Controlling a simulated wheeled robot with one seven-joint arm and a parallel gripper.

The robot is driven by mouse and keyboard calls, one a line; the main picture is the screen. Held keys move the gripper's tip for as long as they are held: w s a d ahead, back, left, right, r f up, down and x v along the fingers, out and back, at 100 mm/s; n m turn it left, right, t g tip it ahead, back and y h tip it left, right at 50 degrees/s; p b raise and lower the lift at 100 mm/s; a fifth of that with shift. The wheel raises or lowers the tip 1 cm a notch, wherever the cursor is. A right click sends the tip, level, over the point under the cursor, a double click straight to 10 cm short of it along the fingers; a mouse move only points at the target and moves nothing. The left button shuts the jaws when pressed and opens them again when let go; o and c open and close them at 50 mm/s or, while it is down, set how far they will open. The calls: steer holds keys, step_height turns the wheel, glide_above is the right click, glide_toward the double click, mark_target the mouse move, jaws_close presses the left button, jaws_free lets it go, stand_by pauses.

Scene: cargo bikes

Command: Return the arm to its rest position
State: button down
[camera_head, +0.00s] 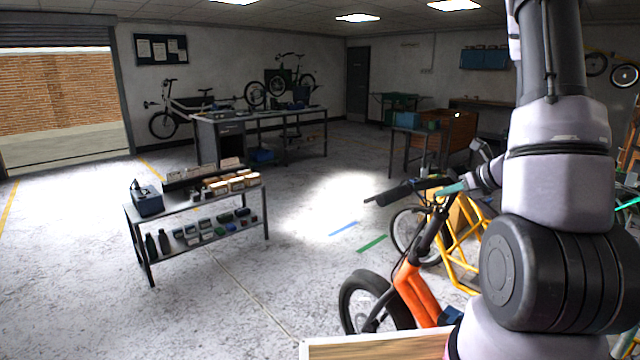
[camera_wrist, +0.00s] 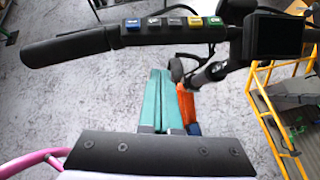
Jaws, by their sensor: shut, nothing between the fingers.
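My arm rises along the right side of the head view, its forearm reaching left towards the orange bike. My gripper (camera_wrist: 156,98) has teal fingers that lie together, empty, in the wrist view. It also shows in the head view (camera_head: 450,189), close to the handlebar of the orange bike (camera_head: 418,290). In the wrist view the black handlebar (camera_wrist: 90,42) crosses the top, with a row of coloured buttons (camera_wrist: 172,23) and a dark display (camera_wrist: 272,35). The fingertips appear just below the bar in that picture; I cannot tell whether they touch it.
A yellow bike frame (camera_head: 462,245) stands right behind the orange bike. A wooden-topped panel (camera_head: 375,346) is at the bottom edge. A pink tube (camera_wrist: 30,160) shows low left in the wrist view. A two-tier metal cart (camera_head: 197,210) stands left; the floor (camera_head: 310,215) between is clear.

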steer(key=s+a+r+n+g+y, duration=0.2)
steer(key=s+a+r+n, duration=0.2)
steer(key=a+r+n, duration=0.35)
steer(key=s+a+r+n+g+y, duration=0.1)
steer(key=s+a+r+n+g, duration=0.1)
steer(key=s+a+r+n, duration=0.45)
steer(key=s+a+r+n+t+h, duration=0.1)
steer(key=s+r+n+h, duration=0.4)
steer(key=s+r+n, duration=0.4)
steer(key=s+n, duration=0.1)
steer(key=n, duration=0.4)
steer(key=shift+s+r+h, duration=0.2)
steer(key=shift+s+h, duration=0.05)
steer(key=shift+h, duration=0.15)
